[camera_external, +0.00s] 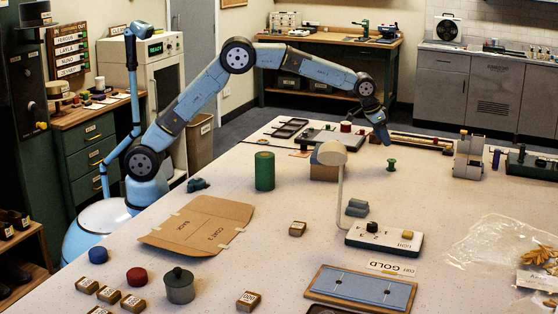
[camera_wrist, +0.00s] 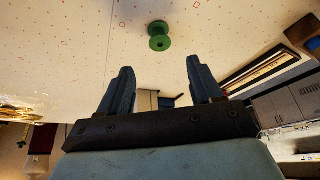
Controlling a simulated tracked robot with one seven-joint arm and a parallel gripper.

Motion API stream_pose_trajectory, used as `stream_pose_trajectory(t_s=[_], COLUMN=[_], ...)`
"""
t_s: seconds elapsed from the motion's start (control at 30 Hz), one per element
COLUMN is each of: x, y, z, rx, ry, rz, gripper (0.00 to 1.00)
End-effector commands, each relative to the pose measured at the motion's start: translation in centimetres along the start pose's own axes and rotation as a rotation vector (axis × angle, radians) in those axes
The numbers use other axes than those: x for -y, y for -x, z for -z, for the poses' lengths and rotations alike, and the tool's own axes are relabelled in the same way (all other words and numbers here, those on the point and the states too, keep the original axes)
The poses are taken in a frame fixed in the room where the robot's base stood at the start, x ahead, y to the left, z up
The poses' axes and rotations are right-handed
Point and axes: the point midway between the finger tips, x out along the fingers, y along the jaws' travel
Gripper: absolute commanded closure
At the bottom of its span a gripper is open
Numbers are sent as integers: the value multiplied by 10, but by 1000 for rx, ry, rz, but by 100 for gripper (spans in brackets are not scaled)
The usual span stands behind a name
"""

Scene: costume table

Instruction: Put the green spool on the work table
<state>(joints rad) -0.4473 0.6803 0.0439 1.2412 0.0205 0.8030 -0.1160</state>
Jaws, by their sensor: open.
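The green spool (camera_external: 391,164) is small, with flanged ends, and stands upright on the large pale table (camera_external: 330,255). In the wrist view the spool (camera_wrist: 159,36) is beyond my fingertips, centred between them, with bare tabletop around it. My gripper (camera_external: 386,141) points down above the table, just behind and above the spool, apart from it. In the wrist view my gripper (camera_wrist: 159,68) has its two fingers spread, with nothing between them.
A lamp (camera_external: 331,155) rises left of the spool from a white switch box (camera_external: 384,239). A larger green cylinder (camera_external: 264,171) stands further left. A grey metal device (camera_external: 469,158) stands to the right. Tabletop right around the spool is clear.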

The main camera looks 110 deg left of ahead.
Motion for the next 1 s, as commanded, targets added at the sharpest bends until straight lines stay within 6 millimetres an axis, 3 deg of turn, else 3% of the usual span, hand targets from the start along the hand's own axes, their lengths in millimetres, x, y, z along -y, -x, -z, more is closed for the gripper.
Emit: stream_pose_trajectory(t_s=[0.3, 0.43, 0.67, 1.0], x=[-1, -11, -45, -83], y=[7, 29, 111, 226], z=[0, -7, -46, -136], rx=[-1, -5, -14, -25], ry=[-1, -15, -70, -166], rz=[-1, -9, -41, -93], gripper=[35, 35, 35, 35])
